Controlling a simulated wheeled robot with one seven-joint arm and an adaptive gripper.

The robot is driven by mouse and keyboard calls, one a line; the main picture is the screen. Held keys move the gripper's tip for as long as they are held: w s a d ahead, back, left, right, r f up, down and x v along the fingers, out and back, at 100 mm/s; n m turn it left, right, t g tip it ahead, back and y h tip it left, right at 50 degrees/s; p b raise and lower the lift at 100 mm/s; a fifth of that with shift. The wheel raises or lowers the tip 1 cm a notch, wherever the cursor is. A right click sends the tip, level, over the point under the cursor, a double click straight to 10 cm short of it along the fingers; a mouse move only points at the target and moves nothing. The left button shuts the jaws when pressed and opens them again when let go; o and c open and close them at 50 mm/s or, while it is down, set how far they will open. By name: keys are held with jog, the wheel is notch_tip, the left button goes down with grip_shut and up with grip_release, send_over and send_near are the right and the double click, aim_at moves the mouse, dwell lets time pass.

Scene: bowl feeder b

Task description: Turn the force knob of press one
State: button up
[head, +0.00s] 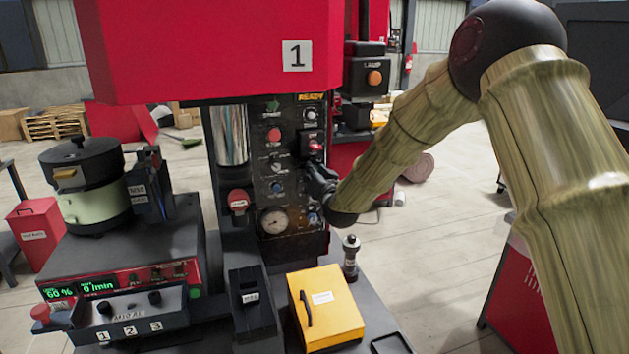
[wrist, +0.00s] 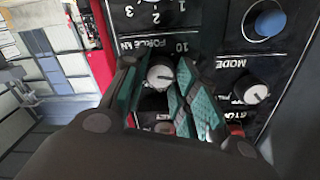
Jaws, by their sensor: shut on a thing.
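Press one, a red machine marked with a 1 (head: 297,55), carries a dark control panel (head: 262,145) in the head view. In the wrist view the force knob (wrist: 160,77) has a pale face and sits beside the printed words FORCE kN. My gripper (wrist: 162,88) has its teal finger pads on either side of this knob and is shut on it. In the head view my gripper (head: 322,185) is at the right side of the panel and hides the knob there.
A mode knob (wrist: 250,90), a blue button (wrist: 268,20) and a numbered selector (wrist: 155,5) sit close around my fingers. Open floor lies to the right.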

jog(key=shift+m+b, duration=2.95)
jog(key=shift+m, duration=0.15)
jog(key=shift+d, duration=0.1)
jog(key=o, duration=1)
jog(key=v, duration=1.2)
jog(key=shift+d+r, duration=0.1)
jog(key=shift+r, duration=0.1)
